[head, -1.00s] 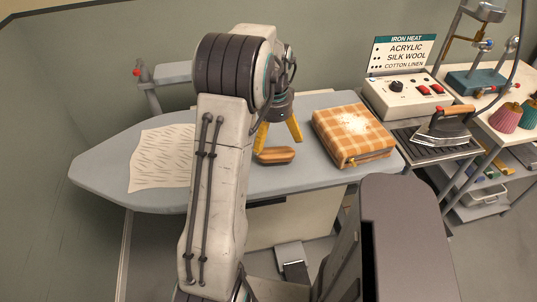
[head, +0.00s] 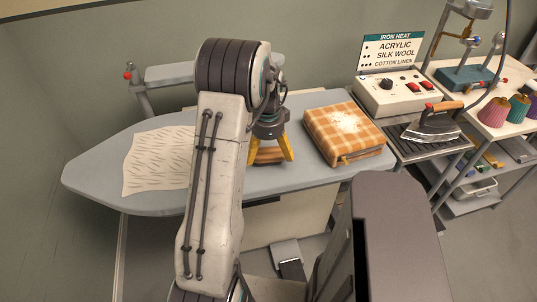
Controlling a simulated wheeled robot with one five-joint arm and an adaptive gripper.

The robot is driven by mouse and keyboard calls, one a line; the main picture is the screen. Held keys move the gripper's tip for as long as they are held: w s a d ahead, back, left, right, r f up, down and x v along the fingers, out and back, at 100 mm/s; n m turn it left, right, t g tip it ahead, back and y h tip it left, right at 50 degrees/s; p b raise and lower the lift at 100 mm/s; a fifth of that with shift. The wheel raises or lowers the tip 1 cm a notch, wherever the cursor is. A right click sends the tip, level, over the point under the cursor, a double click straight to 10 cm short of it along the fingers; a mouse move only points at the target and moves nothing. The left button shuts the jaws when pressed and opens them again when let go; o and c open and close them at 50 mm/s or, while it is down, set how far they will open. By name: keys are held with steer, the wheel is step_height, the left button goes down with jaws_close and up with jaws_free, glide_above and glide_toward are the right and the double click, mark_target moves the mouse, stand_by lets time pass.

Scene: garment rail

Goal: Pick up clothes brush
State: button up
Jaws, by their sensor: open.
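The clothes brush (head: 268,155) has a brown wooden body and lies on the grey ironing board (head: 110,163), left of the folded cloth. My gripper (head: 270,160) has yellow fingers and points down over the brush. One finger shows at each side of the brush, and the fingers are apart. The gripper partly hides the brush, and I cannot tell whether the fingers touch it.
A folded orange checked cloth (head: 344,132) lies right of the gripper. A sheet with dark marks (head: 155,163) lies at left. An iron (head: 432,124), a control box (head: 398,95) and thread cones (head: 495,111) stand at right.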

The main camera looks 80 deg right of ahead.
steer(key=shift+f, duration=0.95)
steer(key=c, duration=1.4)
